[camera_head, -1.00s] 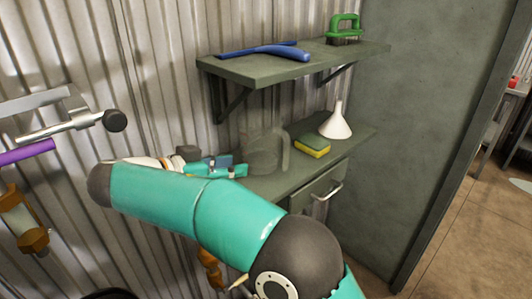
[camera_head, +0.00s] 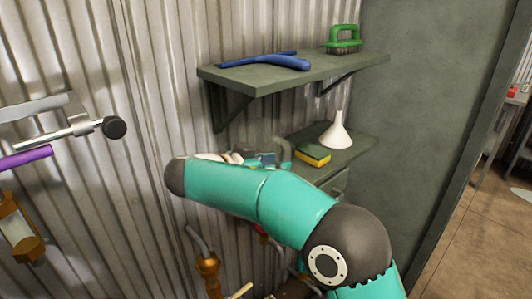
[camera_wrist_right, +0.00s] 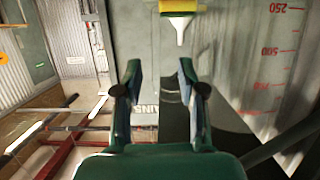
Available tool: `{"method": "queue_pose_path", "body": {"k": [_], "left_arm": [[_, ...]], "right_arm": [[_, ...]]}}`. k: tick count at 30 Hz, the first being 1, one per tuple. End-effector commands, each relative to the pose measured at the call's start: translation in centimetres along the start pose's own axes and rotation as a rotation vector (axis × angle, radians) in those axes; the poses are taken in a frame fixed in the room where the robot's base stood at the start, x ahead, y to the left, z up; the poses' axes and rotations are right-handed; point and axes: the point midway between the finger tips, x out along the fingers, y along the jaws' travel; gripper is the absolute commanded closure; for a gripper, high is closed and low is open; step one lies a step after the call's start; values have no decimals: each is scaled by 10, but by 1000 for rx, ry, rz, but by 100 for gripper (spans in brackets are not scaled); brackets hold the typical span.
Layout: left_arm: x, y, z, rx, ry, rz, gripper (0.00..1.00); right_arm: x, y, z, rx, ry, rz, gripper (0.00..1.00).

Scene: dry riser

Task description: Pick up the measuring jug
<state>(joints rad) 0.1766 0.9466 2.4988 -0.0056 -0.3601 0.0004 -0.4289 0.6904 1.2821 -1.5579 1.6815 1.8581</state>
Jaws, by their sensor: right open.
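The measuring jug is a translucent grey vessel on the lower shelf. In the head view only a small part of it (camera_head: 281,147) shows behind my right arm and gripper. In the right wrist view its wall (camera_wrist_right: 268,60) fills the right side, close up, with red marks such as 250 and 500. My right gripper (camera_head: 276,163) is beside the jug in the head view, partly hidden by its own arm. In the right wrist view the gripper (camera_wrist_right: 159,88) has its fingers apart, with the jug wall to their right. My left gripper is not in view.
The upper shelf (camera_head: 270,84) overhangs, with a blue tool (camera_head: 268,59) and green brush (camera_head: 343,40). Brass pipework (camera_head: 208,270) is below.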

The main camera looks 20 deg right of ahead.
Motion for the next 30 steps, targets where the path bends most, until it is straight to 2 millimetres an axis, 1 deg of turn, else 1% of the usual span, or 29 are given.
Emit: {"method": "queue_pose_path", "body": {"k": [1,3,6,10,16,17,21,24,30], "left_arm": [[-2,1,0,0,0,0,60],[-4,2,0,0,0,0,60],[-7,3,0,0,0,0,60],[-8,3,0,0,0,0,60],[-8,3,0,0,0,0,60],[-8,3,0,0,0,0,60],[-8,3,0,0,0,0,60],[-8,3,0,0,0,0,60],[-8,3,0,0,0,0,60]], "right_arm": [[9,1,-2,0,0,4,60],[20,1,-2,0,0,4,60],[33,1,-2,-1,0,3,60],[41,1,-1,0,0,2,60],[42,1,0,1,0,1,60],[42,1,0,1,0,1,62],[42,1,0,0,0,1,85],[42,1,0,0,0,2,100],[42,1,0,0,0,2,100]]}}
